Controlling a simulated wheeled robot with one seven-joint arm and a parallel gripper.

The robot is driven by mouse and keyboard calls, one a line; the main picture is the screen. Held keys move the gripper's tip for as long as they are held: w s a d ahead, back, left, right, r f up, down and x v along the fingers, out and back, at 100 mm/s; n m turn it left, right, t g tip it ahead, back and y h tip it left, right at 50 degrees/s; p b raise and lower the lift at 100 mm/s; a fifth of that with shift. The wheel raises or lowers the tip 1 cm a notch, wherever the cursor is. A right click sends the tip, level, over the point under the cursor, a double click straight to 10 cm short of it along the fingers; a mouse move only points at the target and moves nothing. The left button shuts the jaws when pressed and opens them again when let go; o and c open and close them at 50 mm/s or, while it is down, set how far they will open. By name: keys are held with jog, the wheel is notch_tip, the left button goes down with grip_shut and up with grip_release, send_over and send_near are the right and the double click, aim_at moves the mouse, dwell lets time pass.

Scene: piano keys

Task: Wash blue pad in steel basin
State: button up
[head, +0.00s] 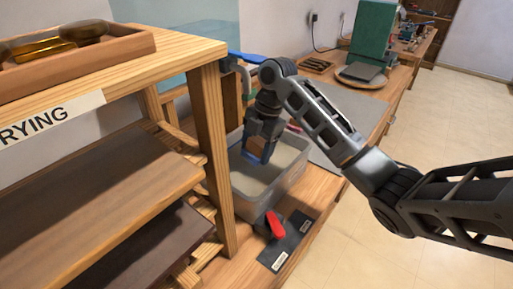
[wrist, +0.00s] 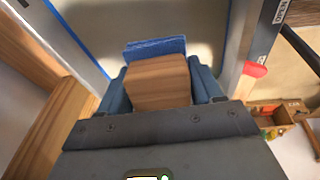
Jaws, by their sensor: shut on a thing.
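My gripper (head: 265,132) is shut on the wooden block (wrist: 160,82) of the blue pad (wrist: 155,47). In the wrist view, the block sits between my two blue-grey fingers, with the blue pad at its far end. In the head view, the blue pad (head: 257,153) points down inside the steel basin (head: 243,209), within its walls. The grey basin has a pale, flat-looking inside. I cannot tell whether the pad touches the bottom or any water there.
A wooden rack (head: 212,150) with a "DRYING" label and dark boards stands close on the left. A red-handled item (head: 275,224) lies by the basin's near side on a dark labelled strip (head: 288,240). A grey mat (head: 350,112) lies behind. Open floor is at the right.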

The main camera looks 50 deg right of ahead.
aim_at(255, 141)
dwell(0.4)
jog(key=shift+w+a+p+v, duration=0.1)
jog(key=shift+a+p+v, duration=0.1)
jog(key=shift+p+v, duration=0.65)
jog(key=shift+w+a+p+v, duration=0.2)
jog(key=shift+p+v, duration=0.3)
jog(key=shift+v, duration=0.55)
jog(key=shift+a+v, duration=0.25)
jog(key=shift+v, duration=0.85)
jog(key=shift+r, duration=0.1)
